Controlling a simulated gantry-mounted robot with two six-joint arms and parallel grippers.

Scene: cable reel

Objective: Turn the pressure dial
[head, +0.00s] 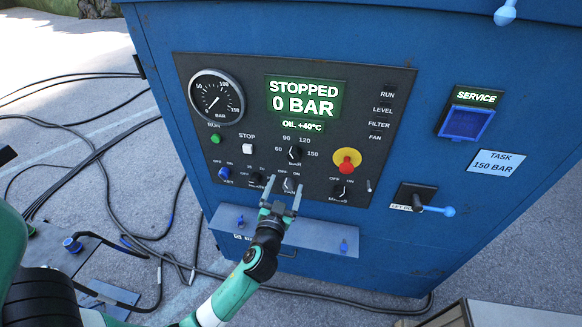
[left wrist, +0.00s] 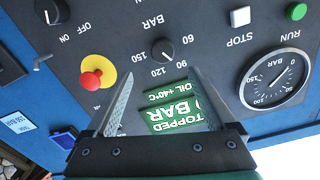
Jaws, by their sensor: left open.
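The pressure dial (head: 294,153) is a black knob marked 60, 90, 120 and 150 BAR on the dark control panel (head: 360,110). In the left wrist view, which is upside down, the dial (left wrist: 163,51) lies beyond and roughly between my fingertips, with nothing gripping it. My left gripper (head: 287,182) is open and empty below the dial, in front of the lower knob row, partly hiding a knob (head: 289,185). My right gripper is not in view.
The display (head: 305,98) reads STOPPED, 0 BAR. A red emergency button (head: 347,160), white stop button (head: 247,148) and green run button (head: 215,138) surround the dial. The gauge (head: 216,97) is upper left. A label (head: 495,163) reads TASK 150 BAR. A ledge (head: 320,238) juts out below.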

